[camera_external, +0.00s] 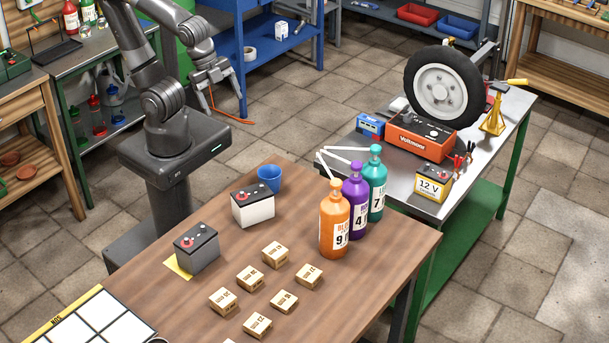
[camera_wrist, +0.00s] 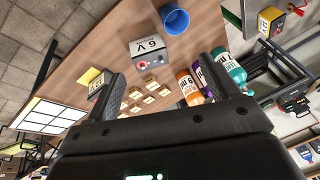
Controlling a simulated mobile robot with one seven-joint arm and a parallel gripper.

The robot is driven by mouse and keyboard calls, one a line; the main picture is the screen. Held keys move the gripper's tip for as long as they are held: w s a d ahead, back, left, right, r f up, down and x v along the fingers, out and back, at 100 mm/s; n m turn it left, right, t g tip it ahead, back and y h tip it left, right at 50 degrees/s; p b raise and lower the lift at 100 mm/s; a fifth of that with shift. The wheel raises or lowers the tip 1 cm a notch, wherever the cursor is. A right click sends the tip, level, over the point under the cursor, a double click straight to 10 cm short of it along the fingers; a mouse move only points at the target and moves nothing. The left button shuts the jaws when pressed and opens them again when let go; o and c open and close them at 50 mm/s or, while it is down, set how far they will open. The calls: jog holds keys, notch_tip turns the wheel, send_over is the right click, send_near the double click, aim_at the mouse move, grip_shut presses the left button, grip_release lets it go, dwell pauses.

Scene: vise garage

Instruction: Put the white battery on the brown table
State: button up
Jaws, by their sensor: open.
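The white battery (camera_external: 253,208) has a dark top with red parts and stands upright on the brown table (camera_external: 345,288), next to a blue cup. In the wrist view the white battery (camera_wrist: 151,48) shows a "6 V" label, ahead of the fingertips. My gripper (camera_external: 212,78) is raised well behind the table and apart from everything on it. In the wrist view my gripper (camera_wrist: 167,68) has its two fingers wide apart with nothing held between them.
A grey battery (camera_external: 197,248) stands on a yellow note at the table's left. The blue cup (camera_external: 269,178), several small boxes (camera_external: 250,277) and three bottles (camera_external: 335,222) share the table. A yellow 12 V battery (camera_external: 432,182) and a wheel (camera_external: 441,88) are on the metal bench.

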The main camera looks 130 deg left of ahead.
jog(key=s+n, duration=0.1)
jog(key=s+r+n+t, duration=0.1)
jog(key=s, duration=0.1)
jog(key=s+n+h, duration=0.1)
jog(key=n, duration=0.1)
jog(key=shift+s+a+r+t, duration=0.2)
jog(key=shift+a+r+t, duration=0.1)
jog(key=shift+a+t, duration=0.1)
